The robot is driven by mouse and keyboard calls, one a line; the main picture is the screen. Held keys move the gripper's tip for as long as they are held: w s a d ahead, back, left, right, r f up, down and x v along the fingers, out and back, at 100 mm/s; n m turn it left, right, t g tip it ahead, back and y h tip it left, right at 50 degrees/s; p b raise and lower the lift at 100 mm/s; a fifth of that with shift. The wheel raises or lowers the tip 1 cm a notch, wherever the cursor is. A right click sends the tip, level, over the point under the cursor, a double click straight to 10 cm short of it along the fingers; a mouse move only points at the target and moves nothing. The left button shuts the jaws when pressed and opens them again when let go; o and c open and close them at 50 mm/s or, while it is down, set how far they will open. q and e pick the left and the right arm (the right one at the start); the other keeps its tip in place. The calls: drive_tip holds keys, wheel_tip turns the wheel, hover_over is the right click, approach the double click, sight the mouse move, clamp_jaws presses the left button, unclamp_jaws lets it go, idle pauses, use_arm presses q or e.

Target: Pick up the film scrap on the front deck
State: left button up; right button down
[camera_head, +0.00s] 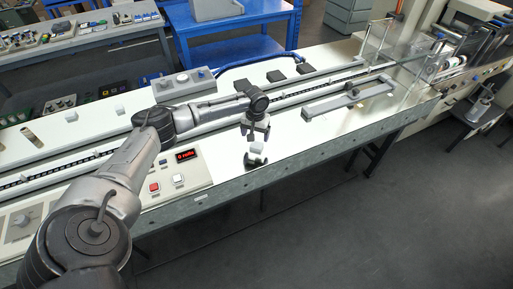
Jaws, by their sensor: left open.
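A small pale piece, which looks like the film scrap (257,149), is on the white front deck (300,148) near the deck's front edge. My left gripper (257,139) points down just above it in the picture, with its dark fingers apart and nothing visibly held. A small dark shape (256,161) shows directly below the pale piece; I cannot tell whether it is an object or a reflection. Whether the fingers touch the scrap cannot be told. My right gripper is out of view.
A slotted conveyor track (290,98) runs along the deck behind my gripper. A control panel (178,178) with a red display and buttons lies to the left. A grey bracket (335,104) and clear guards (415,75) stand to the right. The deck between is mostly clear.

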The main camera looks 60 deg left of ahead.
sight(256, 145)
use_arm(q)
drive_tip(key=shift+w+d+f+b, duration=0.1)
drive_tip(key=shift+f+b, duration=0.3)
drive_tip(key=shift+f, duration=1.1)
drive_tip(key=shift+d+f+b, duration=0.1)
drive_tip(key=shift+f+b, duration=0.3)
drive_tip(key=shift+f, duration=1.05)
drive_tip(key=c, duration=1)
drive_tip(key=shift+r, duration=0.15)
